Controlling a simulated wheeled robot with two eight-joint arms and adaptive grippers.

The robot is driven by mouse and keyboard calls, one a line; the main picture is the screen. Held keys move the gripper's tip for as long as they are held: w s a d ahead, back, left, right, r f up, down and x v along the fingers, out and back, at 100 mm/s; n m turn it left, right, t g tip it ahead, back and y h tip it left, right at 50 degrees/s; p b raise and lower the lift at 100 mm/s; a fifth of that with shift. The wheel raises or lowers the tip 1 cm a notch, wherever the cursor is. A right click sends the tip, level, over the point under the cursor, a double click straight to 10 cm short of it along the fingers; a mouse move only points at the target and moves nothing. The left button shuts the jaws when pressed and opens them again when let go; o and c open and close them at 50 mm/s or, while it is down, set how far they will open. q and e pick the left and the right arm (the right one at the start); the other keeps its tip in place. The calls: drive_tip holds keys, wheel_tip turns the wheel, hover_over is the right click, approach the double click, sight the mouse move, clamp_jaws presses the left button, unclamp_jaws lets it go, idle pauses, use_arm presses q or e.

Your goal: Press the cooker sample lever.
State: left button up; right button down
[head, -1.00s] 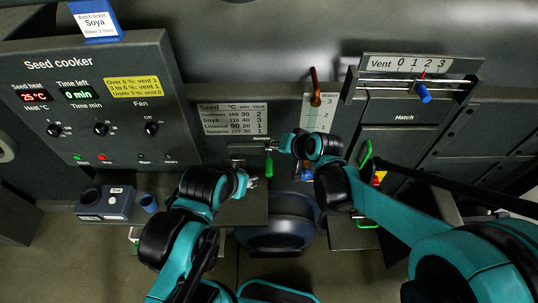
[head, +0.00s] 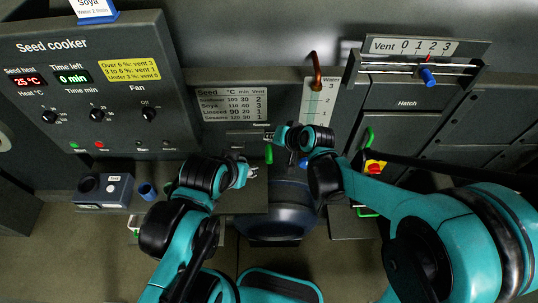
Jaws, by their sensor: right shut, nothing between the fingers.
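A small green lever handle (head: 268,153), which I take for the cooker sample lever, hangs below a small label on the dark front of the seed cooker (head: 96,88). My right gripper (head: 268,137) is shut and empty, just above the handle's top; I cannot tell whether they touch. My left gripper (head: 250,172) is below and left of the handle, apart from it. Its fingers are too small to tell open from shut. The cooker's displays read 25 °C and 0 min.
A grey box with a round well (head: 103,190) and a blue cup (head: 148,191) stand on the left ledge. A dark rounded vessel (head: 275,215) sits below the lever. A copper-coloured lever (head: 316,70), the vent slider (head: 428,76) and a red knob (head: 374,167) are to the right.

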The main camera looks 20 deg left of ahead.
sight(270, 153)
wheel_tip(270, 153, down, 5)
drive_tip(key=b, duration=0.3)
idle(1.3)
drive_tip(key=shift+f+b, duration=0.45)
drive_tip(key=shift+b, duration=0.2)
drive_tip(key=shift+f+b, duration=1.45)
drive_tip(key=shift+f, duration=0.1)
idle(1.0)
drive_tip(key=shift+r, duration=0.15)
idle(0.5)
drive_tip(key=shift+r+p, duration=1.45)
drive_tip(key=shift+r, duration=0.4)
drive_tip(key=shift+r, duration=0.15)
